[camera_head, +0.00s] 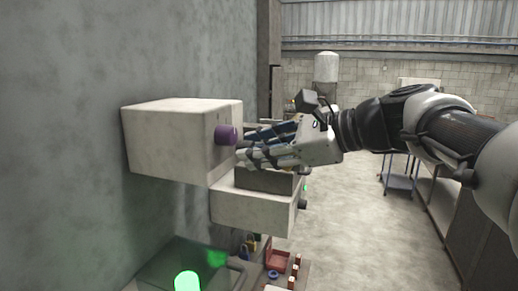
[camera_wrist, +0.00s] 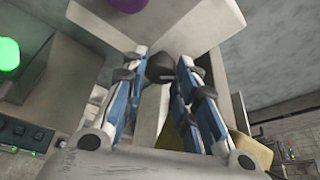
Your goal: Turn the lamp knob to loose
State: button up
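A purple knob (camera_head: 226,135) sticks out of the front of the upper white box on the wall. It also shows at the top edge of the wrist view (camera_wrist: 130,4). A dark round knob (camera_wrist: 160,68) shows between my fingertips in the wrist view. In the head view my fingers hide that spot. My gripper (camera_head: 243,146) is just right of the purple knob, with its two fingers apart. In the wrist view my gripper (camera_wrist: 160,62) has the dark knob in its gap; I cannot tell whether the fingers touch it. Which knob is the lamp's is not clear.
The upper white box (camera_head: 170,140) and a lower white box (camera_head: 250,209) with a dark knob (camera_head: 303,204) stand out from the wall. A green lamp (camera_head: 187,282) glows below. A red tray (camera_head: 278,259) lies at the bottom.

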jog(key=c, duration=0.4)
jog(key=shift+f+n+b, duration=0.1)
jog(key=shift+n+b, duration=0.2)
jog(key=shift+b, duration=0.3)
jog(key=n+t+b, duration=0.2)
jog(key=n+b, duration=0.1)
jog(key=b, duration=0.3)
jog(key=n+t+b, duration=0.2)
jog(key=n+b, duration=0.1)
jog(key=b, duration=0.4)
jog(key=shift+s+a+f, duration=0.1)
jog(key=shift+s+f, duration=0.05)
jog(key=shift+f, duration=0.05)
jog(key=shift+r+n+y+b, duration=0.1)
jog(key=shift+n+y+b, duration=0.2)
jog(key=shift+b, duration=0.15)
